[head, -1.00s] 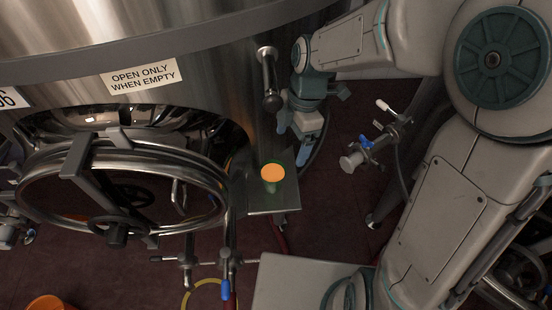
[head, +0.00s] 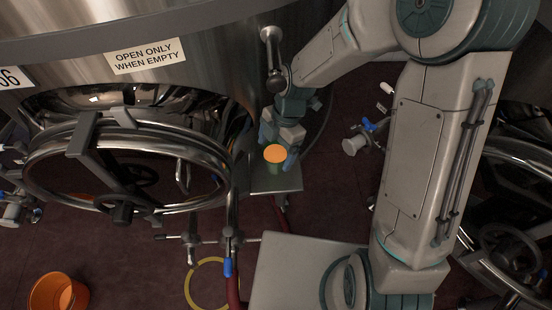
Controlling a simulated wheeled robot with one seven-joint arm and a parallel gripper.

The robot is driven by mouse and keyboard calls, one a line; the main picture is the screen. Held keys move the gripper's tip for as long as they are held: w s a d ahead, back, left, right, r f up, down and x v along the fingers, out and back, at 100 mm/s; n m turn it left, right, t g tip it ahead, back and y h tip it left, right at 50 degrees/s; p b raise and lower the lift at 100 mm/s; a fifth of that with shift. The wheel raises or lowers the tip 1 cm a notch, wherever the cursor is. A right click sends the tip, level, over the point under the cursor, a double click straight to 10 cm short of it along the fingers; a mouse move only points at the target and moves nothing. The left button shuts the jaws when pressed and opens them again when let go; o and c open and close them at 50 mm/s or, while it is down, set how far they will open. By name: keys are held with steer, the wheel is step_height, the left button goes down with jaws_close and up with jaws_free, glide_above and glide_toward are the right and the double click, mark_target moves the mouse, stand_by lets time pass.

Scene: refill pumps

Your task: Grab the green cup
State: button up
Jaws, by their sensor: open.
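The green cup (head: 274,163) stands upright on a small metal shelf (head: 262,186) beside the big steel tank. Its top shows an orange surface. My gripper (head: 281,150) is at the cup, with its blue-grey fingers reaching down at the cup's back and right side. The gripper is open. The cup's rear is partly hidden by the gripper, and I cannot tell whether the fingers touch it.
The steel tank (head: 215,50) with its round hatch (head: 60,200) stands left of the shelf. A valve handle (head: 272,58) juts out above my gripper. An orange bucket (head: 45,292) is on the floor at lower left.

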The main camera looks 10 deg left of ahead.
mark_target(274, 160)
steer(key=shift+p+x, duration=0.4)
steer(key=shift+x, duration=1.85)
steer(key=shift+d, duration=0.2)
steer(key=c, duration=1.2)
